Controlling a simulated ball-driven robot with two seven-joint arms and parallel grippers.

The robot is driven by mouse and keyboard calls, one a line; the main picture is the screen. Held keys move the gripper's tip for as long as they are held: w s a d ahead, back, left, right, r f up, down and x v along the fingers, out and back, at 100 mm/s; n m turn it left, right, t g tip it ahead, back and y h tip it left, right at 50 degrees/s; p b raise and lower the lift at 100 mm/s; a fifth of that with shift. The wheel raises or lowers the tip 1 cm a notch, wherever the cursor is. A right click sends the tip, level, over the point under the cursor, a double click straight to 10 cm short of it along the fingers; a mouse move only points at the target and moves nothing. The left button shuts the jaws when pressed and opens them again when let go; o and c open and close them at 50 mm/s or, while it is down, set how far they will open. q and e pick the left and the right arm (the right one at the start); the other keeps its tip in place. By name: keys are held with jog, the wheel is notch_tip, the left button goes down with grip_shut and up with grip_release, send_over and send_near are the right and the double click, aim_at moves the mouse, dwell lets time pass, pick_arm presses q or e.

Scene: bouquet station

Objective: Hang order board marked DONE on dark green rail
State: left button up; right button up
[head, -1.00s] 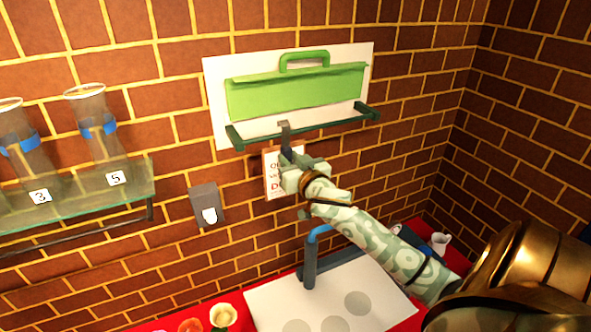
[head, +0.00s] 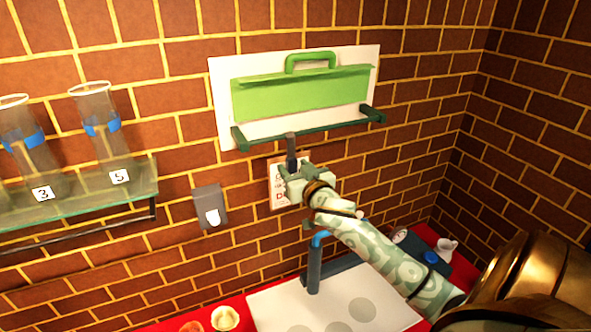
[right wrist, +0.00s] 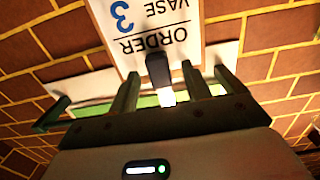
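The order board (head: 276,192) is a white card with a brown edge, just below the dark green rail (head: 260,138). My right gripper partly covers it. In the right wrist view the board (right wrist: 160,22) appears upside down and reads ORDER, VASE and a blue 3; no DONE is readable there. Its dark hook (right wrist: 159,68) stands between the fingers and, in the head view, reaches up to the rail. I cannot tell whether it rests on it. My right gripper (right wrist: 160,88) looks open, with gaps on both sides of the hook. My left gripper is out of view.
A white panel with a green holder (head: 300,95) is above the rail. A glass shelf (head: 90,200) with vases is at left, and a grey wall box (head: 209,206) beside it. A blue tap (head: 314,265) stands below my right arm.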

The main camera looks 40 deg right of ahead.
jog(key=b+v, duration=0.2)
jog(key=v, duration=1.4)
jog(key=shift+s, duration=0.2)
